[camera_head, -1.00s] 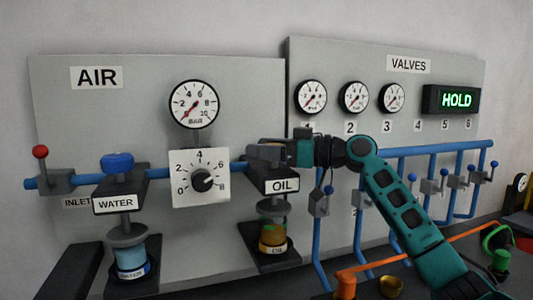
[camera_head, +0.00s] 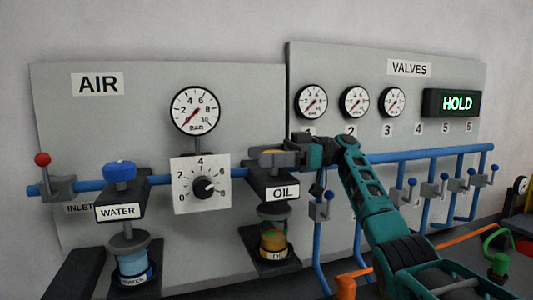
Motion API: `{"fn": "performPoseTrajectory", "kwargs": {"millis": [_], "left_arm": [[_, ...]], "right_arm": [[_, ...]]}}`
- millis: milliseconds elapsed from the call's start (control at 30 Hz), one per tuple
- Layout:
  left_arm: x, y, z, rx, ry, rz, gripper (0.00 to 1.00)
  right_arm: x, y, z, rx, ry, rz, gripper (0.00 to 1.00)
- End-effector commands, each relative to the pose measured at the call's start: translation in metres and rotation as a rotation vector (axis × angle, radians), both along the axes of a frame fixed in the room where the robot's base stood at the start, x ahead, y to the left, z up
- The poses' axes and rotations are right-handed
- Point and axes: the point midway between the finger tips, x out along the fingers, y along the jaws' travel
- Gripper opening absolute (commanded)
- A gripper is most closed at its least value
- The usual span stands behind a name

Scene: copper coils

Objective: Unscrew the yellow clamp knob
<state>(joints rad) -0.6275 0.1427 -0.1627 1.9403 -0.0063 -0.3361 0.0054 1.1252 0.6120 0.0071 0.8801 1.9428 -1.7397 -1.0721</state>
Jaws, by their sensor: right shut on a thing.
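The yellow clamp knob (camera_head: 270,151) sits on top of the dark block labelled OIL (camera_head: 262,182), and only a little yellow shows between my fingers. My right gripper (camera_head: 272,157) reaches in from the right and is shut on this knob, its fingers lying roughly level. Below the block hangs the oil bowl (camera_head: 273,238) with amber liquid. My left gripper is not in view.
The WATER unit (camera_head: 118,212) with a blue knob (camera_head: 119,171) stands to the left. A black dial (camera_head: 203,187) on a white plate is close left of the gripper. Blue pipes with small valves (camera_head: 320,208) run to the right, behind my arm.

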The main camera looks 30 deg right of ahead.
Motion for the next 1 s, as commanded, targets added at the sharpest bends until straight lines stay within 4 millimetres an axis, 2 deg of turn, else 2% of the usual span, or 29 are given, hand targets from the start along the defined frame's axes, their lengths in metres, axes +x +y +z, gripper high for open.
{"fn": "performPoseTrajectory", "kwargs": {"millis": [467, 500, 600, 700, 1000], "left_arm": [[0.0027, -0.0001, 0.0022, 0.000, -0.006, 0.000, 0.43], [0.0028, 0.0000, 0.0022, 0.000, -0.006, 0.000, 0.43], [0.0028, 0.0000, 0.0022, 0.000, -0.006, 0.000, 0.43], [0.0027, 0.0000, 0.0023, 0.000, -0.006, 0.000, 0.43], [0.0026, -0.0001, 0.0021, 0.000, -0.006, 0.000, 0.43]], "right_arm": [[-0.0001, 0.0013, -0.0032, -0.007, 0.007, 0.016, 0.35], [-0.0002, 0.0013, -0.0033, -0.007, 0.007, 0.016, 0.68], [-0.0001, 0.0011, -0.0029, -0.006, 0.006, 0.015, 0.77], [-0.0001, 0.0008, -0.0023, -0.005, 0.005, 0.014, 0.86], [0.0000, 0.0007, -0.0013, -0.003, 0.003, 0.013, 0.86]]}}
